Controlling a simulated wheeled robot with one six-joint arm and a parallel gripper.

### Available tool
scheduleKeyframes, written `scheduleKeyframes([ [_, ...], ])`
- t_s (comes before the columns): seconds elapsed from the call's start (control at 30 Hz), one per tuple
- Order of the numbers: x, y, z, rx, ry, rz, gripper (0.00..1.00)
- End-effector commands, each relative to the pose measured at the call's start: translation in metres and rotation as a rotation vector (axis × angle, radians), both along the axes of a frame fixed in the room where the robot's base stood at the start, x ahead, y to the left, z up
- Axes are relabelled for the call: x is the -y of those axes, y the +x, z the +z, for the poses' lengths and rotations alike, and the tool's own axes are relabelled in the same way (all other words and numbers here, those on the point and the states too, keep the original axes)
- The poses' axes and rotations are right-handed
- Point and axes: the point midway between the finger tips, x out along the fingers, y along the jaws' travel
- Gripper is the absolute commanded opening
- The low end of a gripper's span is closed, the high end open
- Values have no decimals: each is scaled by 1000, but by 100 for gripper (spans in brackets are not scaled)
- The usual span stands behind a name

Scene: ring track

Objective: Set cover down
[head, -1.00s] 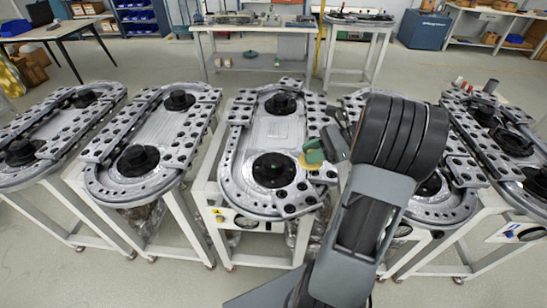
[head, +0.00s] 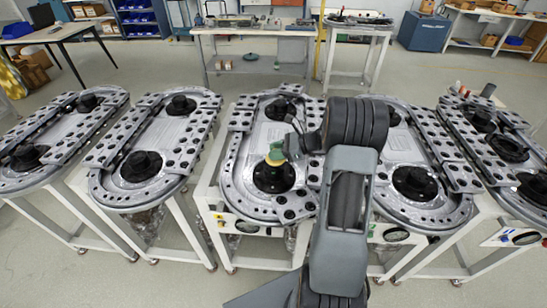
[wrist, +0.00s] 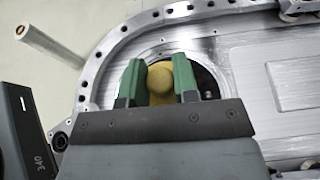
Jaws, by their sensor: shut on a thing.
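My gripper (head: 278,153) has green fingers, shut on a yellow-tan rounded cover (head: 273,161). In the wrist view the gripper (wrist: 159,68) has one finger on each side of the cover (wrist: 160,78). In the head view the cover shows over the black front hub (head: 273,177) of the middle ring track (head: 232,172). In the wrist view the dark hub (wrist: 208,82) is mostly hidden behind cover and fingers. I cannot tell whether the cover touches the hub.
More ring tracks stand on both sides, including one to the left (head: 102,190) and one to the right (head: 445,210). A workbench (head: 250,31) stands at the back. Perforated plates (head: 299,207) lie along the middle track's right side.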

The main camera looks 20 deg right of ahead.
Motion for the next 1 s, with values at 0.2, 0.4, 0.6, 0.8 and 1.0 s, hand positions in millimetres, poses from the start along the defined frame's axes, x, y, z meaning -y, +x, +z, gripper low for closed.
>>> scheduleKeyframes([
  [0.2,-4,7,-13,-3,3,0,4],
  [0.4,-3,7,-35,-1,0,0,4],
  [0.6,-3,7,-39,0,0,-1,4],
  [0.8,-3,6,-41,0,0,0,4],
  [1.0,-3,6,-41,0,0,0,43],
])
